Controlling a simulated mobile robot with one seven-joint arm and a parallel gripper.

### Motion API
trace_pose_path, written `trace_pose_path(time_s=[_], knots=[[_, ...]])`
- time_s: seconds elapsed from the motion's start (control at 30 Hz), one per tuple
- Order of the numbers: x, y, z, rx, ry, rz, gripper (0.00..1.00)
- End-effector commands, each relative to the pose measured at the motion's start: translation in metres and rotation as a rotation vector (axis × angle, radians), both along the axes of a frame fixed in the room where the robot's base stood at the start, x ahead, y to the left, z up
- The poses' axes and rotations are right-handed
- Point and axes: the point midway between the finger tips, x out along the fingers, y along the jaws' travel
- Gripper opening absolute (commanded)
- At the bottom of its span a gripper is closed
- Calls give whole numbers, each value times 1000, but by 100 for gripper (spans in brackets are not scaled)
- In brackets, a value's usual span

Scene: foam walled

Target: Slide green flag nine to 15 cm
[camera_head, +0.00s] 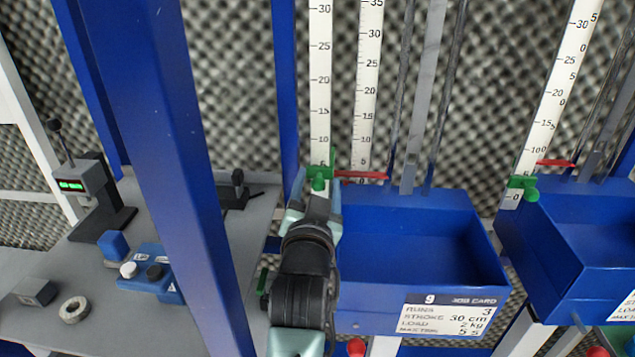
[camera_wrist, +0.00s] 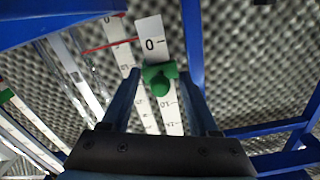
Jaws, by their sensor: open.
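The green flag (camera_head: 319,178) of station nine sits on the left white scale (camera_head: 320,80), near its low end and below the 10 mark. In the wrist view the green flag (camera_wrist: 160,78) shows just past the 0 mark. My gripper (camera_head: 318,190) is open, with one finger on each side of the flag. In the wrist view the fingers of my gripper (camera_wrist: 160,95) stand apart with gaps beside the flag. Card nine (camera_head: 452,315) is on the blue tray (camera_head: 415,200) and reads stroke 30 cm.
A red flag (camera_head: 360,175) sits low on the neighbouring scale (camera_head: 367,80). Another station at right has a green flag (camera_head: 523,186) and red flag (camera_head: 556,163). A blue post (camera_head: 170,150) stands left of my arm. A grey bench (camera_head: 215,250) carries small devices.

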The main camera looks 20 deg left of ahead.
Motion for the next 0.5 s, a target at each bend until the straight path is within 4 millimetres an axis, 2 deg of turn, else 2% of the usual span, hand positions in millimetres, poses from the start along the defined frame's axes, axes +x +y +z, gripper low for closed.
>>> trace_pose_path(time_s=[0.1, 0.43, 0.5], knots=[[0, 0, 0, 0, 0, 0, 59], [0, 0, 0, 0, 0, 0, 0], [0, 0, 0, 0, 0, 0, 0]])
